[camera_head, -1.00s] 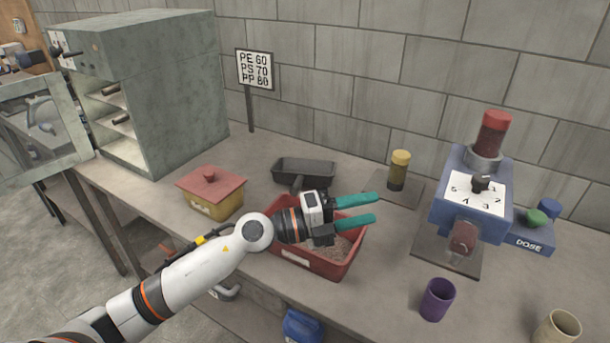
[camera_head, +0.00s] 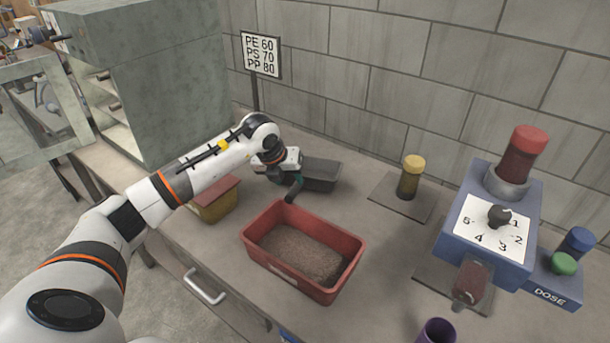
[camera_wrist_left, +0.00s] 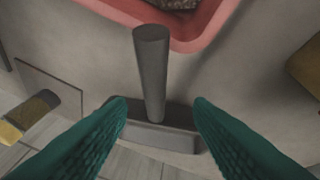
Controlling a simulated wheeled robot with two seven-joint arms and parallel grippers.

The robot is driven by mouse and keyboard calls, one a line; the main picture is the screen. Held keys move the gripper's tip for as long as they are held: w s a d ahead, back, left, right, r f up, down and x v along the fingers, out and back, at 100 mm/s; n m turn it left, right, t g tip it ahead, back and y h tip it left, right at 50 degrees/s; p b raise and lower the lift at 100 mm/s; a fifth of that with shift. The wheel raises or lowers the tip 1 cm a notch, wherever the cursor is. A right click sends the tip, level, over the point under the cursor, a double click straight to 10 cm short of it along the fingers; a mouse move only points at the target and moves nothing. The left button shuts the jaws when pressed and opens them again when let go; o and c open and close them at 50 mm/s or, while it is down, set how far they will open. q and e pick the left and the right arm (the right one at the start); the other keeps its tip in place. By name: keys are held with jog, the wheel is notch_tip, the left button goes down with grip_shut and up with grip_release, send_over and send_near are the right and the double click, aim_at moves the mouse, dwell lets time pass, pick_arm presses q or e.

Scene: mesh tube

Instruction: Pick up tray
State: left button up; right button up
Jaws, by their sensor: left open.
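The dark grey tray (camera_head: 322,173) lies on the table towards the wall, behind the red bin; its round handle (camera_head: 294,190) sticks out towards the bin. My left gripper (camera_head: 296,178) is at the handle side of the tray and partly covers it. In the left wrist view the gripper (camera_wrist_left: 160,108) is open, with its green ribbed fingers on either side of the handle (camera_wrist_left: 152,65). The tray's body (camera_wrist_left: 178,140) shows between and beyond the fingers. I see no finger contact with the handle. My right gripper is not in view.
A red bin (camera_head: 351,258) of brownish granules stands in front. A yellow box with red lid (camera_head: 215,203) is left, partly behind my arm. A yellow-capped bottle (camera_head: 410,178) and blue dosing machine (camera_head: 490,220) stand right. A grey cabinet (camera_head: 170,80) is back left.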

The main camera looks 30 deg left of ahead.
aim_at(293, 187)
pick_arm(q)
jog(key=x, duration=0.1)
jog(key=p+x, duration=0.1)
jog(key=x, duration=0.1)
jog(key=shift+d+f+p, duration=0.3)
jog(key=shift+d, duration=0.05)
jog(key=shift+x, duration=1.1)
jog(key=shift+w+f, duration=0.1)
jog(key=shift+f, duration=0.1)
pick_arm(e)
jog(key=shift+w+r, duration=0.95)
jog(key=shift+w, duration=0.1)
pick_arm(q)
jog(key=shift+f, duration=0.25)
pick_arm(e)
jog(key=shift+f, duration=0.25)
pick_arm(q)
jog(key=shift+c, duration=0.4)
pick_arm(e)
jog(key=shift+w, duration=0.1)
pick_arm(q)
grip_shut()
